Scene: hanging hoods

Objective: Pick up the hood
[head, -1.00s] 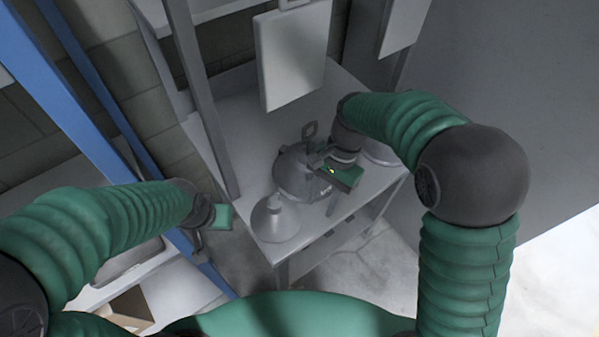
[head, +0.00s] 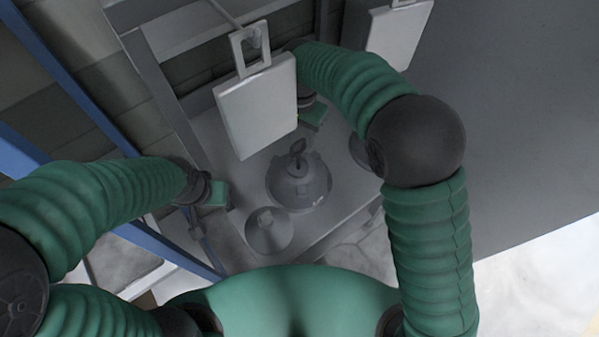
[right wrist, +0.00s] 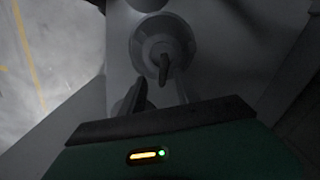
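A grey dome-shaped hood (head: 299,186) with an upright loop handle stands on the grey table. I take this as the hood, though flat white panels also hang here. A round piece with a handle also shows ahead of the fingers in the right wrist view (right wrist: 160,48); I cannot tell if it is the same one. My right gripper (head: 314,116) is behind the dome, close to the hanging panel and apart from the dome. Its two dark fingers look spread and empty in the right wrist view (right wrist: 158,90). My left gripper (head: 203,222) is left of the table; its fingers are unclear.
A white panel (head: 256,105) hangs by a rectangular handle close to my right gripper. A second panel (head: 396,38) hangs at the upper right. A smaller grey cone (head: 268,232) stands in front of the dome. A blue post (head: 75,95) runs along the left.

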